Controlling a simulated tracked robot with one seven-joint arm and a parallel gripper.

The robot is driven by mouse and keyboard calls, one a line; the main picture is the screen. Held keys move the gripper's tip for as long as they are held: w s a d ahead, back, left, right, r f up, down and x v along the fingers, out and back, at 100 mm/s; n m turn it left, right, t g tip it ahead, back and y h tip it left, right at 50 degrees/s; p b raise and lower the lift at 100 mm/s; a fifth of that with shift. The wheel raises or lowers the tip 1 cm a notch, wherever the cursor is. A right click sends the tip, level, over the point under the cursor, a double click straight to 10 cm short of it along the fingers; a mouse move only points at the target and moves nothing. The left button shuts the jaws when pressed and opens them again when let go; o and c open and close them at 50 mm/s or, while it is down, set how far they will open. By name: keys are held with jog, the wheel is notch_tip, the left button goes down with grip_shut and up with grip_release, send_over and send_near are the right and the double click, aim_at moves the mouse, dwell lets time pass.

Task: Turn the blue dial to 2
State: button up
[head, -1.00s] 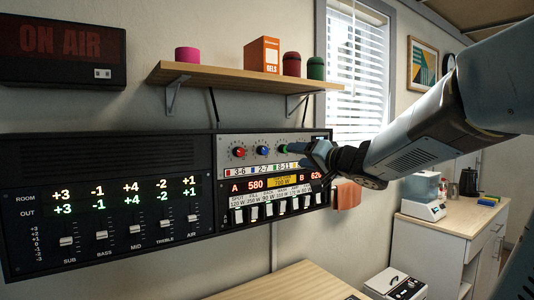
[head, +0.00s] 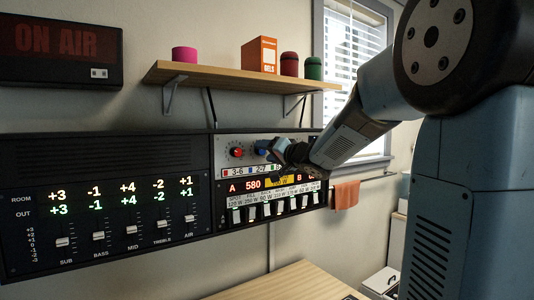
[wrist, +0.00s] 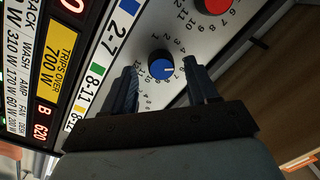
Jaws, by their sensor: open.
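The blue dial (wrist: 160,65) is a round knob with a ring of printed numbers on a pale panel. It shows in the wrist view, just past and between the two fingertips of my gripper (wrist: 161,68). The fingers are apart, one on each side of the dial, and hold nothing. I cannot tell whether they touch it. A small light mark shows on the dial's face; I cannot read its number surely. In the head view the blue dial (head: 262,147) is partly covered by my gripper (head: 277,150).
The red dial (head: 236,152) sits left of the blue one. The green dial is hidden behind my gripper. A yellow display (wrist: 60,55) and white switches (head: 265,210) lie below the dials. A wooden shelf (head: 230,77) with a box and jars hangs above.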

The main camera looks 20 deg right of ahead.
jog(key=shift+w+a, duration=0.15)
jog(key=shift+w, duration=0.15)
jog(key=shift+c, duration=0.2)
jog(key=c, duration=0.9)
jog(key=shift+d, duration=0.2)
jog(key=shift+c, duration=0.5)
jog(key=shift+a, duration=0.15)
